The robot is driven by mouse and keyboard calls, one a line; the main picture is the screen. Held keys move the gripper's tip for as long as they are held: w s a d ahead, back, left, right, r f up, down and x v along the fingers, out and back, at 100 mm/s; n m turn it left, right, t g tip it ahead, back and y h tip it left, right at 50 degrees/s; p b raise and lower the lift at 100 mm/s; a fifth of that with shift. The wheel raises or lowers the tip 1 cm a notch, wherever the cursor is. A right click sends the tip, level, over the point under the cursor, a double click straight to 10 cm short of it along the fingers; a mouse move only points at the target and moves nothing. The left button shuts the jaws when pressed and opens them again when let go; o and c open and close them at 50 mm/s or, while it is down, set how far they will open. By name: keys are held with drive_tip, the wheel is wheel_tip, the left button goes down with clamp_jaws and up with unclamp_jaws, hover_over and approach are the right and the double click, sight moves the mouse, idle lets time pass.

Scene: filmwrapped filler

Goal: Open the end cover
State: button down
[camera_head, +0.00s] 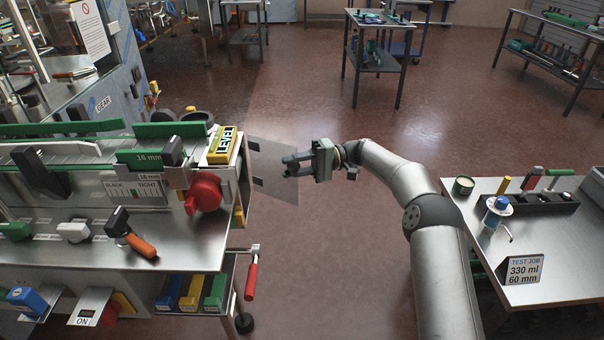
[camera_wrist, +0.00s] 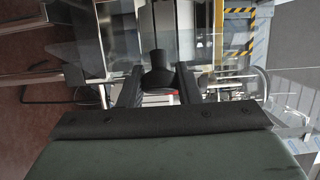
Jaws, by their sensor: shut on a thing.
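The end cover (camera_head: 276,188) is a clear, pale panel at the right end of the filler machine (camera_head: 120,235) in the head view. Two dark hinge-like pieces show on its left edge, and the panel extends right from the machine's end. My gripper (camera_head: 288,165) is at the panel's right part, reaching in from the right. In the wrist view a black knob (camera_wrist: 158,76) sits between the two fingers of my gripper (camera_wrist: 158,88), and they are shut on it. The knob is hidden in the head view.
A red knob (camera_head: 204,193) and a yellow LEVEL block (camera_head: 222,145) are at the machine's right end. A red-handled crank (camera_head: 251,280) sticks out below. A side table (camera_head: 560,270) with tools and a TEST JOB sign stands right. Floor between is clear.

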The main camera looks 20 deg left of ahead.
drive_tip(key=shift+r, duration=0.1)
drive_tip(key=c, duration=1.1)
unclamp_jaws()
drive_tip(key=shift+b+v, duration=0.35)
drive_tip(key=shift+v, duration=3.45)
